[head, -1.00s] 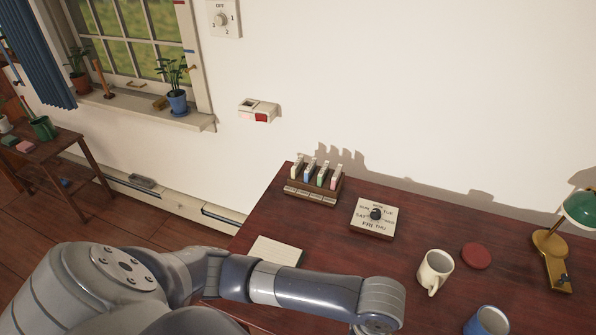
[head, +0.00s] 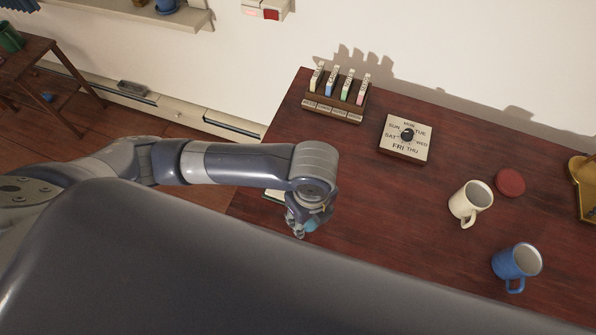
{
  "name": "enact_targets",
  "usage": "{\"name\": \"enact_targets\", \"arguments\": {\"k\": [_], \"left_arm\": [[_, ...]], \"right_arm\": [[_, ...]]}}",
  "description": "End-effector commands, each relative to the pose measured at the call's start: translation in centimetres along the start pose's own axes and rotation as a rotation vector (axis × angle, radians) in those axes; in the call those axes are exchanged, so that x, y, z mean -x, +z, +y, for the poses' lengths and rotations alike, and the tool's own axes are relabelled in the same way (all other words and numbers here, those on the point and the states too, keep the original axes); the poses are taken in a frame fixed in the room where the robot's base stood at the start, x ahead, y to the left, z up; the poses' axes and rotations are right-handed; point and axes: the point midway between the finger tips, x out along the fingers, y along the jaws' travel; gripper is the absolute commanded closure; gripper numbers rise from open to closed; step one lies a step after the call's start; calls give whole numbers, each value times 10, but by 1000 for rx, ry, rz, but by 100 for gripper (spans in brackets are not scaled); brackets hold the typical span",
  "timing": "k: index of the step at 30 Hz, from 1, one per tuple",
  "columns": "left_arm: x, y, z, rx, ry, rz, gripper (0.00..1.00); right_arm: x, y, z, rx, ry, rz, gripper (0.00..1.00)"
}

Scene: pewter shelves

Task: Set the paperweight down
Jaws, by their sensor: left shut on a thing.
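My left gripper (head: 303,226) hangs pointing down from the end of my left arm, over the left part of the dark red desk (head: 375,225). It is shut on a small blue-teal thing, likely the paperweight (head: 311,226), of which only a bit shows between the fingers. I cannot tell whether it touches the desk top. My right gripper is not in view.
A pale pad (head: 274,196) is mostly hidden behind my left arm. A holder with coloured tabs (head: 333,108), a weekday dial (head: 405,140), a cream mug (head: 469,204), a blue mug (head: 516,264) and a red disc (head: 510,182) stand on the desk. Its middle is clear.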

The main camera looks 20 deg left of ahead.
Motion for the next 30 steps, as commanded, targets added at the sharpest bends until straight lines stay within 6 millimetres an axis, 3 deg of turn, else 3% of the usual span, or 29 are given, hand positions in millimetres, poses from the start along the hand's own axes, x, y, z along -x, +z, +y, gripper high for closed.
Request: {"name": "enact_targets", "arguments": {"k": [5, 12, 18, 25, 30], "left_arm": [[-2, 44, -26, 7, 1, -4, 87], [-8, 84, -51, 3, 0, -1, 87], [-14, 90, -54, 1, 2, 1, 87], [-42, 90, -54, 1, 2, 1, 87], [-45, 90, -54, 0, -1, -1, 87]], "right_arm": [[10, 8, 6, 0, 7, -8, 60], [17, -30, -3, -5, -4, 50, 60], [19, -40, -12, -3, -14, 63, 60], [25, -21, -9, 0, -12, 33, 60], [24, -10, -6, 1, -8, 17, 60]]}}
